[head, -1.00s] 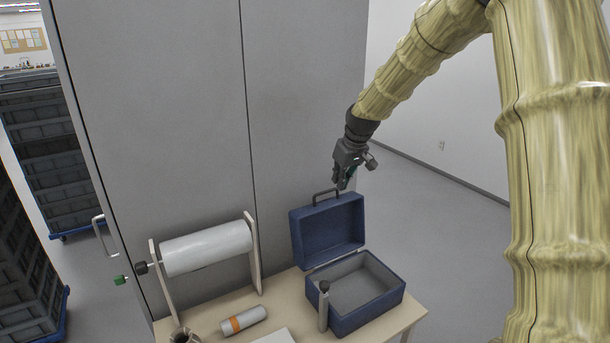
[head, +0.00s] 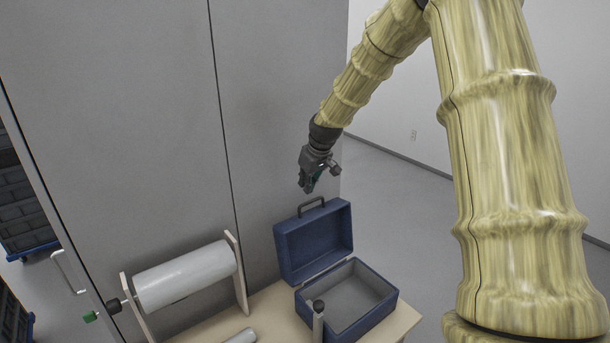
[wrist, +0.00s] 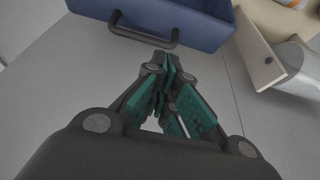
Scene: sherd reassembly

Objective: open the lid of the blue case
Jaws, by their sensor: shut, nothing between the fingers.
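The blue case (head: 366,321) stands on the table with its lid (head: 314,242) raised at the back. Its grey inside shows and looks empty. A dark handle (head: 311,205) sits on the lid's upper edge. My gripper (head: 307,190) is shut and empty just above the handle, apart from it in the head view. In the wrist view the shut fingers (wrist: 168,75) point toward the handle (wrist: 143,32) and the blue lid (wrist: 195,22); a small gap seems to lie between fingertips and handle.
A white roll (head: 185,277) on a wooden stand is left of the case. A dark-capped upright stick (head: 318,322) stands at the case's front left. A pale cylinder (head: 242,337) lies on the table (head: 268,308). A grey cabinet (head: 150,130) rises behind.

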